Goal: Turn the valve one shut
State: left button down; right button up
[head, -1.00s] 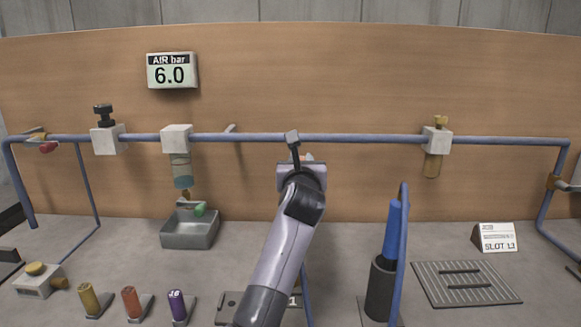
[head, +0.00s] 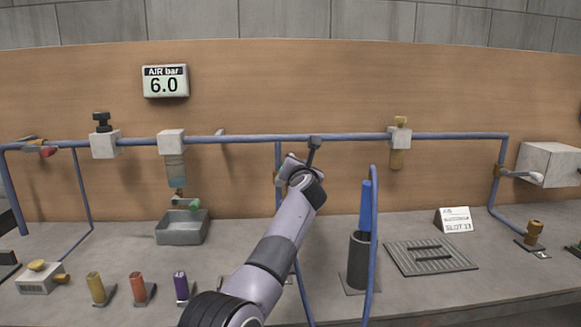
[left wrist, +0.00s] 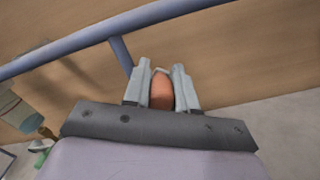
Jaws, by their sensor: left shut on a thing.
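My left arm reaches up from the bottom middle of the head view. Its gripper (head: 288,172) is at the vertical branch pipe (head: 278,155) below the long blue pipe. A small brass valve body (head: 276,180) shows partly beside it. In the left wrist view, the gripper (left wrist: 160,74) is shut on an orange-red handle (left wrist: 162,94), with a finger on each side. The gripper and wrist hide most of this valve in the head view, and its number cannot be read. My right gripper is out of view.
A red-handled valve (head: 46,151) is at far left and a pale-handled one (head: 519,174) at right. A gauge (head: 165,81) reads 6.0. A grey tray (head: 182,231), coloured cylinders (head: 181,287) and a dark holder with a blue rod (head: 365,205) stand on the bench.

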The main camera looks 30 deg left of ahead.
pick_arm(q)
jog(key=shift+w+d+f+m, duration=0.3)
jog(key=shift+d+f+m, duration=0.25)
jog(key=shift+m, duration=0.55)
jog(key=shift+w+d+f+m+b, duration=0.1)
jog(key=shift+w+d+f+m, duration=0.1)
jog(key=shift+f+m, duration=0.9)
jog(key=shift+w+d+f+m+b, duration=0.15)
jog(key=shift+f+m, duration=0.35)
jog(key=shift+m, duration=1.05)
jog(key=shift+w+d+f+m+b, duration=0.1)
jog(key=shift+d+f+m, duration=0.15)
jog(key=shift+f+m, duration=0.85)
jog(key=shift+r+m, duration=0.25)
jog(key=shift+m, duration=0.1)
jog(key=c, duration=0.9)
grip_release()
